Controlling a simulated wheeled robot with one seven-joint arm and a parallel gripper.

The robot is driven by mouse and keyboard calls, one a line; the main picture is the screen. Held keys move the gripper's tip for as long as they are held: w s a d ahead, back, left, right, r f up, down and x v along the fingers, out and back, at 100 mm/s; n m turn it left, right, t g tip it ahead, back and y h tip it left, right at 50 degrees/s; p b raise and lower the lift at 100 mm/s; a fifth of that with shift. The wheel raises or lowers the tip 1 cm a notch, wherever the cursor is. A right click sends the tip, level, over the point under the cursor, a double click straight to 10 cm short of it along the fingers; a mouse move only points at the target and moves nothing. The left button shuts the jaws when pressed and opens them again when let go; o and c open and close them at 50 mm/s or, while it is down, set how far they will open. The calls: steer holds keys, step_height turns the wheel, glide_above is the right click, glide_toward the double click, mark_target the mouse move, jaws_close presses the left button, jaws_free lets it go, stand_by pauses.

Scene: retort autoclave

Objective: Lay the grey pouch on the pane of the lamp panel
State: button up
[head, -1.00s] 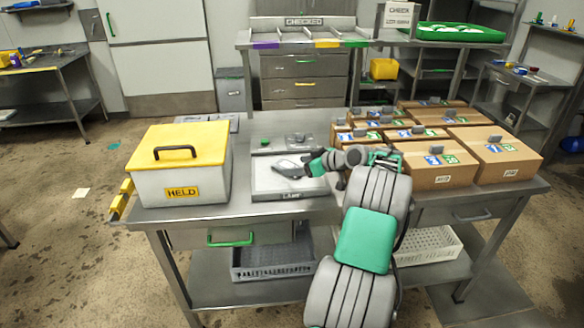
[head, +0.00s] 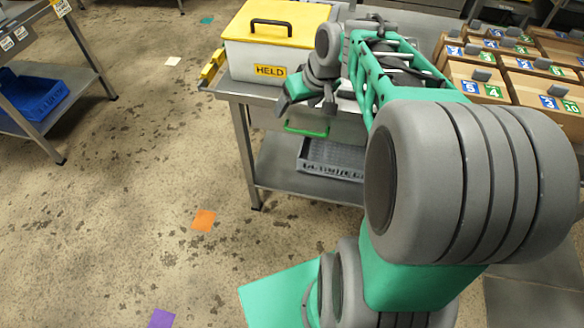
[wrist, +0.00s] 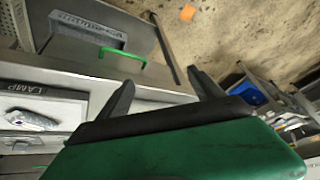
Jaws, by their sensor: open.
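The grey pouch (wrist: 32,120) lies on the pale pane of the lamp panel (wrist: 45,90), at the lower left of the wrist view. The pouch looks flat, with the left part of the panel cut off by the frame. In the head view my arm hides the pouch and the panel. My gripper (head: 305,106) is over the bench's front edge near the held box. In the wrist view its two fingers (wrist: 163,90) stand apart with nothing between them, clear of the pouch.
The white held box (head: 262,58) with yellow lid stands left of my gripper. A green drawer handle (head: 306,128) is just below. Several brown cartons (head: 500,85) fill the bench's right. Open floor (head: 150,170) lies left, with a blue bin (head: 32,97) on another table.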

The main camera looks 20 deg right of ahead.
steer(key=s+a+f+g, duration=0.1)
steer(key=s+a+f, duration=0.1)
steer(key=s+a, duration=0.2)
steer(key=s+a+f+m+g+h, duration=0.1)
steer(key=s+a, duration=0.3)
steer(key=s, duration=0.7)
steer(key=shift+s+f+h, duration=0.25)
steer(key=shift+f+h, duration=0.05)
steer(key=shift+f, duration=0.55)
